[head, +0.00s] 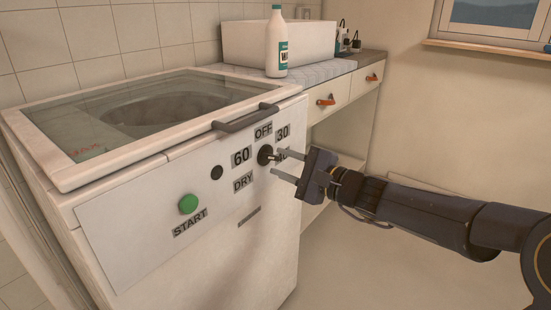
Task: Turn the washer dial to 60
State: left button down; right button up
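The washer (235,245) stands at the left with its front panel facing me. Its dark round dial (265,154) is on the panel, ringed by the labels OFF above, 60 (241,156) at the left, 30 at the upper right, DRY at the lower left and a partly covered label at the right. I cannot make out where the dial points. My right gripper (274,162) comes in from the right with its two fingers apart. The upper fingertip is close to the dial's right side, the lower one is below it; contact is unclear. My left gripper is not in view.
A green START button (188,204) and a small dark knob (217,172) sit left of the dial. A grey handle (247,119) juts out above it. A white bottle (276,45) stands on the counter behind. Drawers with orange pulls (325,100) are at the right.

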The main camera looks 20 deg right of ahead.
jog(key=v, duration=0.4)
jog(key=shift+s+d+p, duration=0.25)
jog(key=shift+p, duration=0.1)
jog(key=shift+a, duration=0.1)
jog(key=s+a+f+n+g, duration=0.2)
jog(key=s+n, duration=0.1)
jog(key=s, duration=0.3)
jog(key=s+a+f+n+g+h, duration=0.1)
jog(key=s+f+n+g, duration=0.15)
jog(key=s, duration=0.35)
jog(key=s+a+f+n+g, duration=0.2)
jog(key=s+n, duration=0.2)
jog(key=s, duration=0.1)
jog(key=s+d+f+n+g+h+p, duration=0.1)
jog(key=s+d+f+n+h, duration=0.2)
jog(key=s+f, duration=0.15)
jog(key=s+d+f+n+g+h, duration=0.1)
jog(key=s+d+f+n+h, duration=0.1)
jog(key=s+f+h, duration=0.3)
notch_tip(320, 180, up, 36)
jog(key=s+y+p, duration=0.1)
jog(key=p, duration=3.5)
jog(key=shift+r+y, duration=0.25)
jog(key=shift+y, duration=0.15)
